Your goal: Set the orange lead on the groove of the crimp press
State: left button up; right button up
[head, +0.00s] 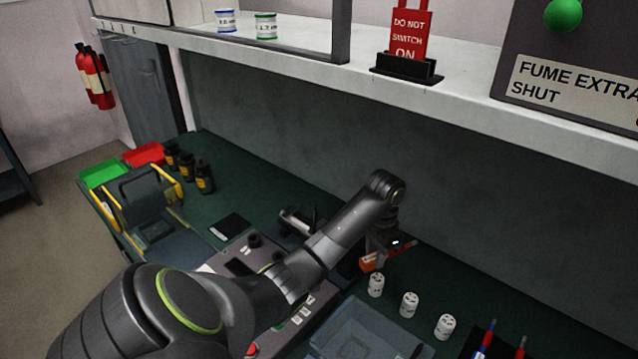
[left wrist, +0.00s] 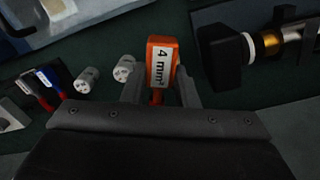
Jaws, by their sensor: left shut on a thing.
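The orange lead shows as an orange block (left wrist: 161,60) with a white "4 mm²" label in the left wrist view. My left gripper (left wrist: 160,92) is shut on it, with a finger on either side. In the head view, the lead's orange end (head: 368,264) shows below my left gripper (head: 382,243), above the green bench. A black block with a white and copper-coloured cylinder (left wrist: 268,45) lies to its right in the left wrist view; I cannot tell if this is the crimp press. The groove is not clearly visible. My right gripper is not in view.
Several white cylinders (head: 409,304) stand near the lead. A clear tray (head: 360,335) and red and blue leads (head: 487,338) lie toward the front. My arm crosses a control panel (head: 318,296). A shelf (head: 465,97) overhangs the back of the bench.

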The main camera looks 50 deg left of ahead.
pick_arm(q)
jog(key=shift+w+a+f, duration=0.15)
jog(key=shift+f, duration=0.05)
jog(key=shift+s+d+f+b, duration=0.2)
jog(key=shift+d+f+b, duration=0.05)
jog(key=shift+b, duration=0.45)
jog(key=f+b, duration=0.2)
jog(key=f, duration=0.1)
jog(key=f+b, duration=0.3)
jog(key=f, duration=0.1)
jog(key=f+b, duration=0.3)
jog(key=f, duration=0.1)
jog(key=shift+s+d+f, duration=0.15)
jog(key=shift+s+d, duration=0.1)
jog(key=shift+d, duration=0.1)
jog(key=shift+f, duration=0.65)
notch_tip(320, 180, down, 2)
jog(key=shift+f, duration=0.75)
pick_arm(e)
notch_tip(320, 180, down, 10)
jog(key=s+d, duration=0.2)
